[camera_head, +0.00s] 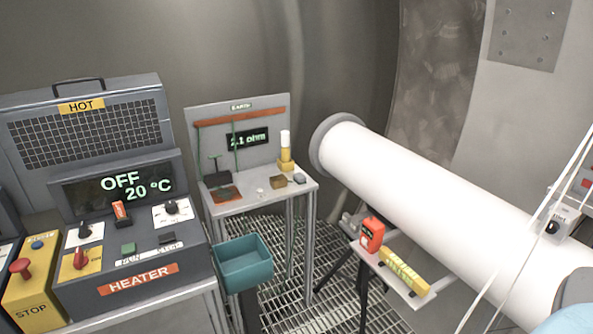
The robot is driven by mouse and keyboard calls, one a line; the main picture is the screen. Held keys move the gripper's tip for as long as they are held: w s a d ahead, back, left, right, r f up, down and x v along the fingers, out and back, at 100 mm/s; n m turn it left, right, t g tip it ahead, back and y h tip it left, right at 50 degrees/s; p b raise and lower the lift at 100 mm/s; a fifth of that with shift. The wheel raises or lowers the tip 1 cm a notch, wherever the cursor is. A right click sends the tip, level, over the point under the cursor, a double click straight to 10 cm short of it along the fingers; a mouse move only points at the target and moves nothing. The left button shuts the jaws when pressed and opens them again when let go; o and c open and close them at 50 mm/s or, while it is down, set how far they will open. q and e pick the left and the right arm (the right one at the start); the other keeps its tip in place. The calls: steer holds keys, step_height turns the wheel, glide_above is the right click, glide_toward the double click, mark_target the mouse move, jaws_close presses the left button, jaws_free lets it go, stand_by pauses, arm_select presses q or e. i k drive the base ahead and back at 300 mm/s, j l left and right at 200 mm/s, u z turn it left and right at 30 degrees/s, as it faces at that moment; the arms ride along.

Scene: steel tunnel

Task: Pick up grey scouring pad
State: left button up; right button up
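A small grey block (299,179), which looks like the grey scouring pad, lies near the right front edge of the small table (245,203) marked EARTH. It is too small in the picture to make out its texture. A brown-yellow block (278,182) lies just left of it, and a small white piece (260,192) lies further left. Neither of my grippers shows in this view.
A teal bin (243,262) stands in front of the table, beside the heater console (135,270). A white pipe (430,190) runs along the right. A low shelf (400,282) holds a red device (371,235) and a yellow block (404,271). The floor is metal grating.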

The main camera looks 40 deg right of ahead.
mark_target(299, 178)
steer(key=z, duration=1.25)
